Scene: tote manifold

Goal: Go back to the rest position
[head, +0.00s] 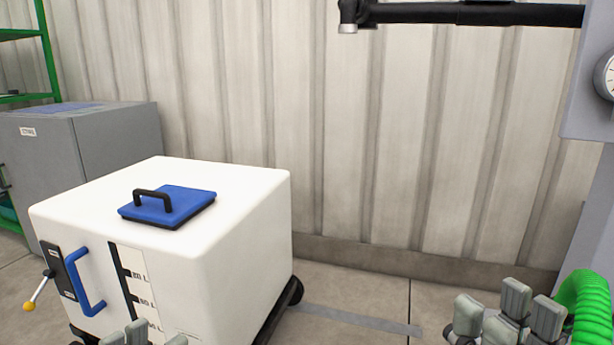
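My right gripper (507,318) is at the bottom right, in front of the floor. Its grey fingers stand apart with nothing visible between them, and its lower part is cut off by the frame. My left gripper (145,337) is at the bottom left, in front of the white tote. Only its grey fingertips show, so its opening is unclear. The white tote (245,205) stands on a dark wheeled base. A blue lid (190,208) with a black handle lies on its top. A blue handle (82,285) and a level scale (130,285) are on its front.
A grey cabinet (110,135) stands behind the tote at left, beside a green rack (45,45). A black pipe (470,14) runs across the top right. A green corrugated hose (588,305) is beside my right gripper. Floor (350,290) right of the tote is clear.

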